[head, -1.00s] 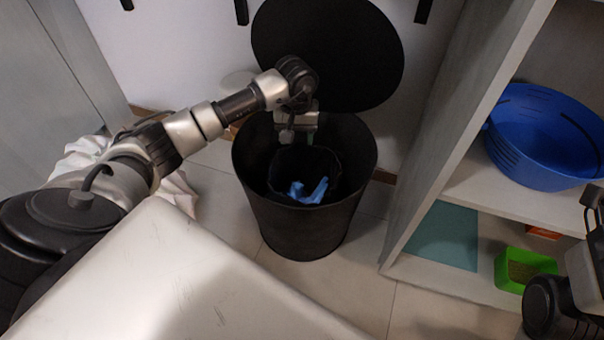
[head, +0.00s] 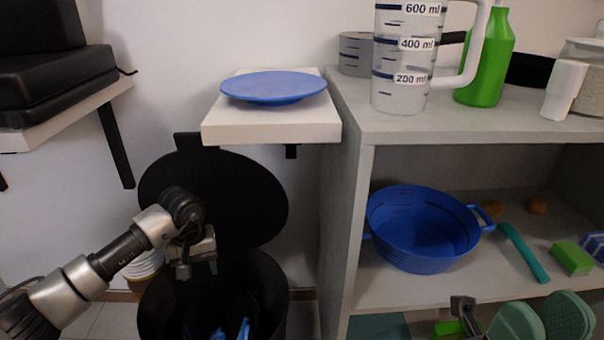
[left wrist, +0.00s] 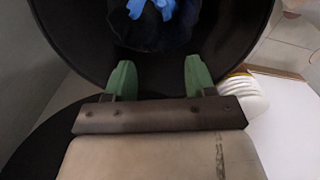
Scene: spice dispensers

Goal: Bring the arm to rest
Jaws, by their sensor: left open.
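My left gripper (head: 197,268) hangs over the opening of the black bin (head: 160,300), in front of its raised round lid (head: 225,195). In the left wrist view its two green fingers (left wrist: 156,80) are spread apart with nothing between them. A blue crumpled item (head: 232,330) lies inside the bin in a dark liner; it also shows at the top of the left wrist view (left wrist: 160,8).
A small white shelf (head: 265,125) with a blue plate (head: 273,85) juts out above the bin. The grey shelf unit (head: 345,200) stands to the right, with a blue basin (head: 420,235). A measuring jug (head: 402,75) and green bottle (head: 490,60) stand on top.

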